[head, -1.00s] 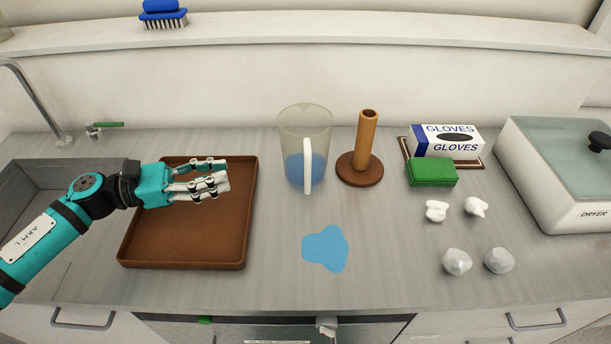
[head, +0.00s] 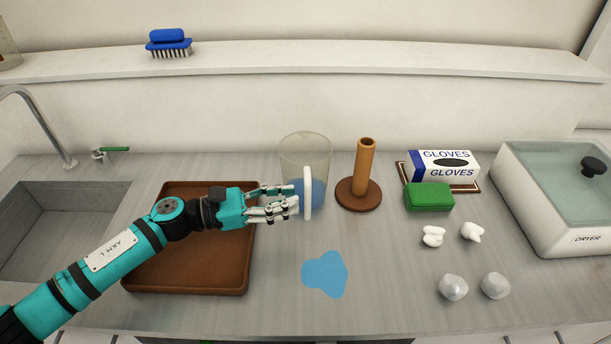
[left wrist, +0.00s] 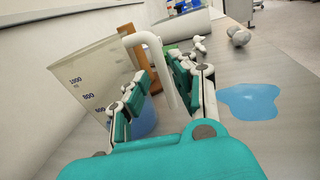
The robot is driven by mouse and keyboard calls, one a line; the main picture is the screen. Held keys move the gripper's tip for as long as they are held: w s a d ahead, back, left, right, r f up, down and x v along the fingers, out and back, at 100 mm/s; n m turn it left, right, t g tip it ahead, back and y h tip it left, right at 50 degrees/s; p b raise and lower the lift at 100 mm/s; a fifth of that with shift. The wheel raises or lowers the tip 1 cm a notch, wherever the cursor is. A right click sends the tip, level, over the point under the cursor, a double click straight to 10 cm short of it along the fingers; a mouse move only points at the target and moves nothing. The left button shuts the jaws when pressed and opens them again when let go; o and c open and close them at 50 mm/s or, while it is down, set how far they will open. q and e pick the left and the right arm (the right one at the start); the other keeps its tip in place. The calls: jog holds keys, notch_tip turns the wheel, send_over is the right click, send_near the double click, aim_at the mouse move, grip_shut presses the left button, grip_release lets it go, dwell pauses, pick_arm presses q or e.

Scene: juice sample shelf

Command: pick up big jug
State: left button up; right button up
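The big jug (head: 306,153) is a clear beaker-like jug with blue liquid low inside and a white handle (head: 308,195) facing the front. It stands upright on the counter, right of the brown tray. My left gripper (head: 291,200) is at the handle, its fingers pointing right. In the left wrist view the jug (left wrist: 85,85) has volume marks, and the white handle (left wrist: 160,65) stands between the open fingers (left wrist: 165,85). I cannot tell whether a finger touches it. The right gripper is not in view.
The brown tray (head: 180,278) lies under my left arm, with a sink (head: 50,225) further left. A wooden post on a round base (head: 358,195) stands close right of the jug. A blue puddle (head: 325,274) lies in front. A green sponge (head: 428,197) and white lumps are further right.

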aim_at(307, 193)
pick_arm(q)
jog(key=x, duration=0.1)
jog(key=p+x, duration=0.1)
jog(key=x, duration=0.1)
jog(key=p+x, duration=0.1)
jog(key=shift+d+r, duration=0.35)
jog(key=shift+d, duration=0.15)
jog(key=shift+f, duration=0.1)
jog(key=shift+c, duration=0.7)
grip_shut()
